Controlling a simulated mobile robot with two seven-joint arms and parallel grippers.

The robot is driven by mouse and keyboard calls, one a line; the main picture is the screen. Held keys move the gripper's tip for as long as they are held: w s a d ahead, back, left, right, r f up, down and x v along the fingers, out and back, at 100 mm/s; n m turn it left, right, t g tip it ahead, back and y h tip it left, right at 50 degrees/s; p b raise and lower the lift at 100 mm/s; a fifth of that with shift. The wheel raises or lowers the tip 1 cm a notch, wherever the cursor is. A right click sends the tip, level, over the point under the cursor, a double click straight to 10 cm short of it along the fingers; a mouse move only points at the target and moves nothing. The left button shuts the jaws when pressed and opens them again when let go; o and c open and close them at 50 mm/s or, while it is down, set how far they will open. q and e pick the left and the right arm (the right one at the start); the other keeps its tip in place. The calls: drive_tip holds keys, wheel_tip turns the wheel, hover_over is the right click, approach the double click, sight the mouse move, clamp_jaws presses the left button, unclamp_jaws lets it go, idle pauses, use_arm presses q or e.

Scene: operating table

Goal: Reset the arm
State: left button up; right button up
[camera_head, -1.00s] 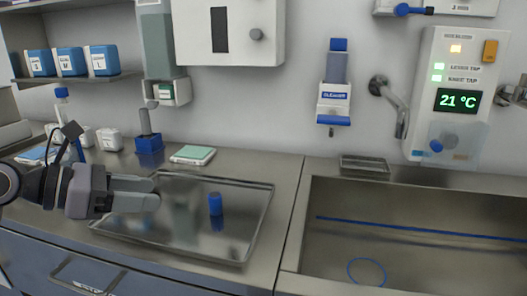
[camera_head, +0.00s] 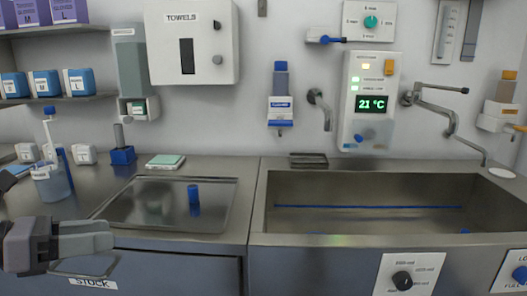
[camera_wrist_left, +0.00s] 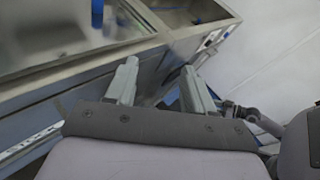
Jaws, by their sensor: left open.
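My left gripper (camera_head: 108,238) comes in from the left at the lower left of the head view, in front of the counter's front edge. Its fingers point right and hold nothing. In the left wrist view the two fingers (camera_wrist_left: 158,85) stand apart with an empty gap between them. My right gripper is in neither view.
A clear beaker (camera_head: 50,184) with a blue-capped item stands left. A wide sink (camera_head: 330,185) is at right. A towel dispenser (camera_head: 190,40) hangs above.

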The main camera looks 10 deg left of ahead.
use_arm(q)
wheel_tip(320, 180, down, 12)
drive_tip(key=d+n+t+y+p, duration=0.2)
drive_tip(key=n+t+y+p, duration=0.55)
drive_tip(key=n, duration=2.25)
drive_tip(key=s+d+f+n+g+p, duration=0.1)
drive_tip(key=s+d+f+n+g, duration=0.2)
drive_tip(key=f, duration=0.5)
drive_tip(key=s+d+f+n+g+y+p, duration=0.1)
drive_tip(key=s+d+f+n+g, duration=0.3)
drive_tip(key=s+f+n, duration=0.3)
drive_tip(key=shift+s+d+f+n, duration=0.3)
drive_tip(key=shift+s+d+f, duration=0.15)
drive_tip(key=shift+s+d, duration=0.3)
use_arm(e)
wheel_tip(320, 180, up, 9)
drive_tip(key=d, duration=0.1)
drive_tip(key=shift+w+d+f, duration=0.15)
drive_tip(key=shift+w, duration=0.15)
use_arm(q)
drive_tip(key=shift+y, duration=0.25)
